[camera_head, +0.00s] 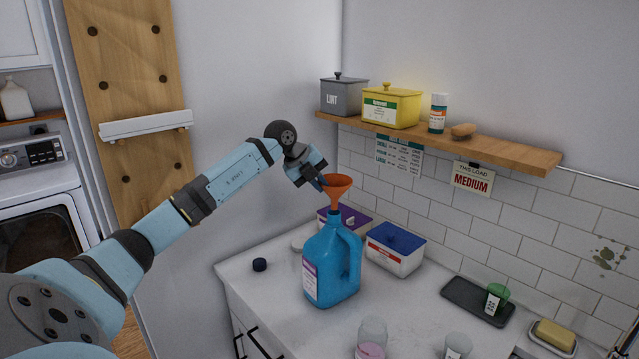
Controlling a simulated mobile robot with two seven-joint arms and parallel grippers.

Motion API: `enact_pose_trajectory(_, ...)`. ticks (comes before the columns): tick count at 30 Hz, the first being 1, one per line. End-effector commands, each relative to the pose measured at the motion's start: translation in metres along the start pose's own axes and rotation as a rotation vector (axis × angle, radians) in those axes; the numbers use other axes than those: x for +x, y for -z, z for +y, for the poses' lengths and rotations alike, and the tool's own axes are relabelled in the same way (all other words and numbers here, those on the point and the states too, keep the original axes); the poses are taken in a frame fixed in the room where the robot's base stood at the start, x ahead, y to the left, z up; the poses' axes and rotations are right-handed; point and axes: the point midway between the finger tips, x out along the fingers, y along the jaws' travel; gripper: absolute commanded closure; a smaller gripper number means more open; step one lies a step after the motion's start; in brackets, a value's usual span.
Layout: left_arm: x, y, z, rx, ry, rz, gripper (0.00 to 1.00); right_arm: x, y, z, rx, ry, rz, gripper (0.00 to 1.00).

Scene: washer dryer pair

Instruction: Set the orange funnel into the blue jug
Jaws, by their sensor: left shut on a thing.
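The orange funnel (338,188) is upright at the mouth of the blue jug (330,268), its wide cone above the jug's neck. Its stem overlaps the jug's opening; how deep it sits inside I cannot tell. The blue jug stands upright on the counter, with its handle to the right and a label on its left face. My left gripper (322,183) comes in from the upper left and is shut on the funnel's rim. The fingertips are small and partly hidden against the funnel. My right gripper is not in view.
A dark cap (260,264) lies on the counter (407,300) left of the jug. A white box with a blue lid (395,249) stands close right of it, a purple-lidded box (352,219) behind. Clear cups (371,338) stand in front. A wooden shelf (500,150) overhangs behind.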

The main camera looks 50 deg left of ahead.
Motion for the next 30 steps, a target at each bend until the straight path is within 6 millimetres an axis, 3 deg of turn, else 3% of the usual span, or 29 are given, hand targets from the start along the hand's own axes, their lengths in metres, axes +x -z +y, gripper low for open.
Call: enact_pose_trajectory(30, 0.01, 0.001, 0.007, 0.0, -0.001, -0.001, 1.0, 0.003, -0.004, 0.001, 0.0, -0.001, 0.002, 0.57)
